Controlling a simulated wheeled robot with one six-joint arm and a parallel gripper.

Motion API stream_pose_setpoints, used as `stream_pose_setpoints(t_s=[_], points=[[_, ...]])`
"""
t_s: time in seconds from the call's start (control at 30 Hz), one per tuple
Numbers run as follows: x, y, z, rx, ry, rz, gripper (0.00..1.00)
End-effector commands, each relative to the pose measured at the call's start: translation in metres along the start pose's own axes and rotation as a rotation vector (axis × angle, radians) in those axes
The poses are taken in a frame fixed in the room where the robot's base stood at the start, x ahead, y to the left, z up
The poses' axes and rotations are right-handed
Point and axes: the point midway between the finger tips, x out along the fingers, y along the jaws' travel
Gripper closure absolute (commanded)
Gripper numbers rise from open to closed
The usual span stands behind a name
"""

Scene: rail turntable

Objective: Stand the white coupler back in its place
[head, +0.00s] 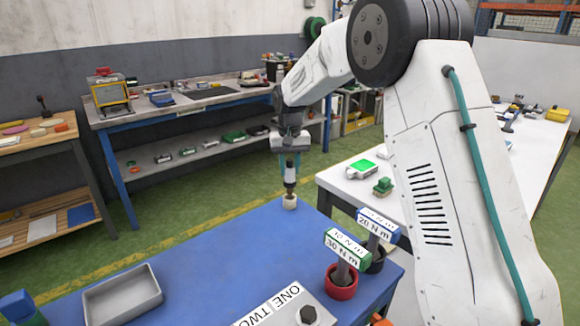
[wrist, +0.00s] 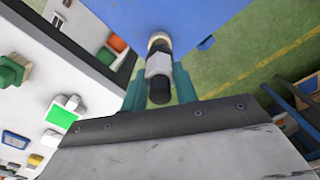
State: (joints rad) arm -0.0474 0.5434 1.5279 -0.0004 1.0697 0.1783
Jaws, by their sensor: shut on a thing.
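The white coupler (head: 291,172), white with black parts, is upright between the teal fingers of my gripper (head: 290,163), which is shut on it. A small cream cup (head: 289,202) stands on the blue table (head: 230,240) directly below. The coupler's lower end meets or overlaps the cup's mouth; I cannot tell how deep it goes. In the wrist view the white and black coupler (wrist: 158,65) lies between the fingertips (wrist: 158,85), with the cream cup's rim (wrist: 159,38) just past its far end.
A red cup (head: 341,286) with a green 30 N m tag and a dark cup (head: 376,262) with a blue 20 N m tag stand at the right. A grey tray (head: 122,295) is at the left. A white bench (head: 340,186) adjoins at right. The table's middle is clear.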

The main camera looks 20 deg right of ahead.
Motion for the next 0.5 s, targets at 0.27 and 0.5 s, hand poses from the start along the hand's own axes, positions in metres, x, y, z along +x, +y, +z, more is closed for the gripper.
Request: stream_pose_setpoints(t_s=[0.27, 0.5], points=[[0.006, 0.0, 0.0, 0.0, 0.0, 0.0, 0.98], [0.012, 0.0, 0.0, 0.0, -0.001, 0.0, 0.98]])
